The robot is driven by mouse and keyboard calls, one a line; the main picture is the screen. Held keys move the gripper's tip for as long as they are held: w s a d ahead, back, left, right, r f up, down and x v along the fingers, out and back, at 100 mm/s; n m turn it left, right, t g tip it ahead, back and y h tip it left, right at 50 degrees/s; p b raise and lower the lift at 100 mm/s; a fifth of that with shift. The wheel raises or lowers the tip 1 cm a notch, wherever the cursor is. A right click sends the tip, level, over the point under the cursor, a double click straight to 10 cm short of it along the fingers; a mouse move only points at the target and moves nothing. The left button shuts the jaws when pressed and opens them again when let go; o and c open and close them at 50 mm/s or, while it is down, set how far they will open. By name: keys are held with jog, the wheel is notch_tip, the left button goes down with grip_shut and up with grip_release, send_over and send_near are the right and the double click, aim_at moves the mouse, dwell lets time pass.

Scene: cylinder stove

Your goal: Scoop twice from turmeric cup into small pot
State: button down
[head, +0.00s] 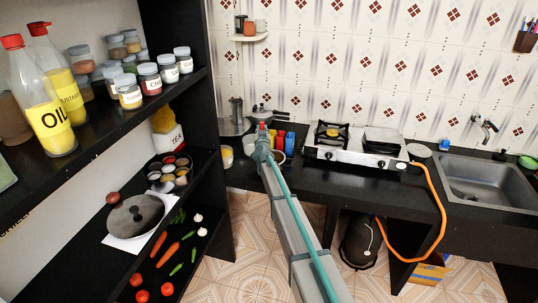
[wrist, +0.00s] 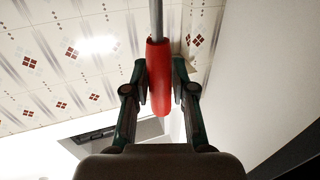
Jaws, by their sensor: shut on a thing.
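My gripper (wrist: 160,72) is shut on the red handle of a utensil (wrist: 158,88) in the wrist view. The utensil's grey metal shaft runs out of the top of that view, so its far end is hidden. In the head view my gripper (head: 262,136) is small, over the counter's left part, and the utensil is hard to make out. I cannot tell which cup holds turmeric. A small metal pot (head: 264,113) appears at the counter's back, partly behind my gripper.
A cup with pale yellow contents (head: 227,156) stands left of my arm. Colored containers (head: 285,140) stand right of it. A two-burner stove (head: 352,147) and a sink (head: 487,180) lie further right. The dark shelf's upright (head: 190,60) borders the left.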

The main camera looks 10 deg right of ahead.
jog(key=shift+r, duration=0.1)
jog(key=shift+r, duration=1.4)
